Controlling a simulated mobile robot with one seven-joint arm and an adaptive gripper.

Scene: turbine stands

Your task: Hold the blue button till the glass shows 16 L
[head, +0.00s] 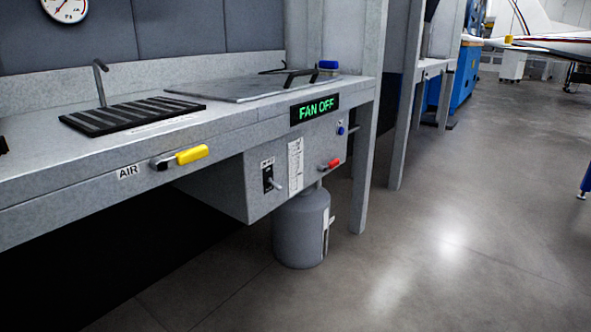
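A small blue button (341,130) sits on the front of the grey box under the bench, to the right below the lit sign. A grey tank (300,228) hangs below this box. A narrow pale strip (327,232) on the tank's right side may be the glass, but no level or number on it can be read from here. My gripper is not in view, and nothing is seen touching the button.
The grey bench (235,122) carries a green-lit "FAN OFF" sign (315,108), a yellow-handled AIR valve (190,154), a red-handled valve (332,165), a toggle switch (269,178) and a blue-capped item (328,67). A bench leg (365,170) stands right of the tank. The floor (450,240) to the right is clear.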

